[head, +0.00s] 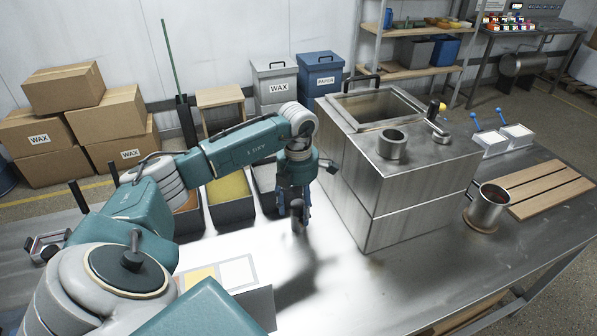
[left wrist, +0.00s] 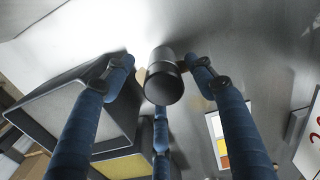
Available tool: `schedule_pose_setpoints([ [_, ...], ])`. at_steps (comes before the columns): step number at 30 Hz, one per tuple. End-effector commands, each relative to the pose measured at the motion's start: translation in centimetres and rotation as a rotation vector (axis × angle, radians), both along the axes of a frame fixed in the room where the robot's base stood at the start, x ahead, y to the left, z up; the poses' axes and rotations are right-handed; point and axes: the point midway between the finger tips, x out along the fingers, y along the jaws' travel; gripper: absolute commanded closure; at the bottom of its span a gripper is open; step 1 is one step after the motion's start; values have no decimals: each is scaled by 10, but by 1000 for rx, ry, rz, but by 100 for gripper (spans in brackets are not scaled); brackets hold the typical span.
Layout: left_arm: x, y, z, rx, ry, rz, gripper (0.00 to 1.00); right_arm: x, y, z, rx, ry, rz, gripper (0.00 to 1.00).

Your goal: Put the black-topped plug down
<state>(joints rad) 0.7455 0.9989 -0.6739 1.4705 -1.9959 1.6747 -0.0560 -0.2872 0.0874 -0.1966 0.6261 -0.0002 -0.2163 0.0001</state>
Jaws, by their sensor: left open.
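My left gripper (head: 299,212) points down at the table, right of the open bins and left of the metal tank. In the left wrist view its blue fingers (left wrist: 165,95) are spread around the black-topped plug (left wrist: 163,84), with gaps visible beside its round dark top. The plug stands on the shiny steel table (head: 345,285). My right gripper is in neither view.
The steel tank (head: 410,190) with an open basin stands close to the right. Open bins (head: 231,197) stand to the left, one with yellow contents. A metal cup (head: 489,208) and a wooden slatted board (head: 545,187) lie further right. The front table middle is clear.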

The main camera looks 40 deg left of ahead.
Motion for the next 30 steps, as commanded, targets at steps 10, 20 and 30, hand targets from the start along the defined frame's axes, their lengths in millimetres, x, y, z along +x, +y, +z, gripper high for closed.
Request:
schedule_pose_setpoints([
  [10,-4,-3,-44,0,2,-1,44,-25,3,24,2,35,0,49],
  [20,-3,-3,-50,0,0,-2,52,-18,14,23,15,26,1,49],
  [30,-3,-3,-49,0,0,-2,98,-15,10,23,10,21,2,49],
])
